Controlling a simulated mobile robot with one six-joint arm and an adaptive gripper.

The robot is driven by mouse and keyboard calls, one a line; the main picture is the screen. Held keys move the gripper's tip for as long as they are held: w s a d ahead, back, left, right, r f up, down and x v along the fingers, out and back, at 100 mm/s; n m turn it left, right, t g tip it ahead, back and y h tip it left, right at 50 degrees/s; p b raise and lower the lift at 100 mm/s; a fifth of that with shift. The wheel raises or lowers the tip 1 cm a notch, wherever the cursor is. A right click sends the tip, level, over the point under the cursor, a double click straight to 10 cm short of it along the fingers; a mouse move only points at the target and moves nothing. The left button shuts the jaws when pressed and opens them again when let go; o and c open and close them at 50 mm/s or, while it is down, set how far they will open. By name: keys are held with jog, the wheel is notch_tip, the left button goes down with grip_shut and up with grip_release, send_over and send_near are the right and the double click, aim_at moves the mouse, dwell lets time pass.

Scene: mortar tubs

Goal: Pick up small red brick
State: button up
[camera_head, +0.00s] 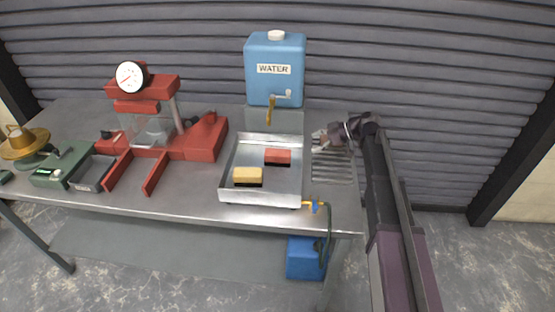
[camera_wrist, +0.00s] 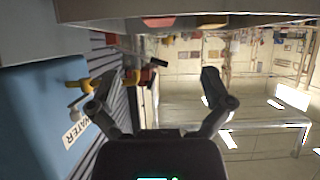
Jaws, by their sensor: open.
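The small red brick (camera_head: 278,157) lies in a shallow metal tray (camera_head: 230,170) on the table, toward the tray's back right. A yellow brick (camera_head: 248,175) lies in the same tray, nearer the front left. My gripper (camera_head: 318,140) is open and empty, just right of the tray's right side and apart from the red brick. In the wrist view, which is upside down, my open fingers (camera_wrist: 168,80) have nothing between them. A red patch that looks like the red brick (camera_wrist: 158,21) and a yellow one (camera_wrist: 212,24) show at the top edge, partly hidden by the tray's wall.
A blue water tank (camera_head: 274,68) with a brass tap stands behind the tray. It fills the left of the wrist view (camera_wrist: 35,110). A red press with a gauge (camera_head: 205,138) stands left of the tray. A grooved drain area (camera_head: 334,170) lies right of it. A corrugated shutter is behind.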

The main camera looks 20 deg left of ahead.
aim_at(281, 153)
jog(key=b+x, duration=0.3)
jog(key=x, duration=0.4)
jog(key=shift+a+f+b, duration=0.2)
jog(key=shift+b, duration=0.2)
jog(key=shift+s+a+f, duration=0.15)
jog(key=shift+a, duration=0.35)
jog(key=shift+b+x, duration=1.35)
jog(key=shift+x, duration=1.25)
jog(key=shift+c, duration=0.2)
jog(key=c, duration=1.3)
